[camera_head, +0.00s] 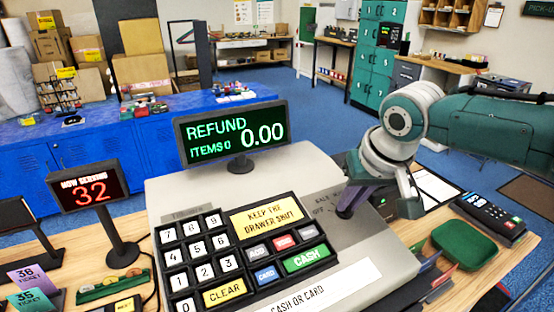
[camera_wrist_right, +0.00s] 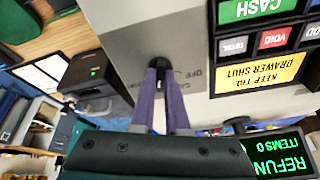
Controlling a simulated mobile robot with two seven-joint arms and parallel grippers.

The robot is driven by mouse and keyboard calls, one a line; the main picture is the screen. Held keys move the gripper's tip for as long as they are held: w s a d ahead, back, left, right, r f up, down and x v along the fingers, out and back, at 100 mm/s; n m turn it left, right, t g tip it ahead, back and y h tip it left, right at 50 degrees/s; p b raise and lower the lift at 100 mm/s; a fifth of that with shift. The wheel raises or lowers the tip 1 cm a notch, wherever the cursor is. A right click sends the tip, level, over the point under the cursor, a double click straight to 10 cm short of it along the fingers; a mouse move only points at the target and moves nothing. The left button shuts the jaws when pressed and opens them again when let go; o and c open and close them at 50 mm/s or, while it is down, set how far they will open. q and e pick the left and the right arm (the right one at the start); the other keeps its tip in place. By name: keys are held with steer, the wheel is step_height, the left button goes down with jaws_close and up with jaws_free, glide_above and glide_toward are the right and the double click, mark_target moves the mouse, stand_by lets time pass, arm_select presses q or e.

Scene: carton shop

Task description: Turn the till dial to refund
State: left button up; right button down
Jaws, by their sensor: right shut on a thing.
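The till (camera_head: 295,168) stands on the wooden counter, its keypad to the left of the dial. Its display (camera_head: 232,136) reads REFUND, ITEMS 0 and 0.00 in green; part of it also shows upside down in the right wrist view (camera_wrist_right: 278,155). My right gripper (camera_head: 346,209) reaches down to the till's top right part, its purple fingers shut on the dial. The dial (camera_wrist_right: 158,63) shows as a small black knob between the fingertips in the right wrist view. Labels SALE and OFF are partly visible beside it; the rest are hidden. My left gripper is not in view.
A red "now serving 32" sign (camera_head: 90,190) stands left of the till. A green tray (camera_head: 464,245) and a card terminal (camera_head: 490,213) lie to the right, near my right arm. Blue cabinets (camera_head: 120,150) stand behind the counter.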

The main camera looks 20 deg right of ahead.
steer(key=shift+s+d+f, duration=0.1)
steer(key=shift+f, duration=0.05)
steer(key=c, duration=0.9)
jaws_free()
steer(key=shift+s+r, duration=0.2)
steer(key=shift+r, duration=0.25)
steer(key=p+v, duration=0.1)
steer(key=v, duration=0.8)
steer(key=shift+w+r, duration=0.15)
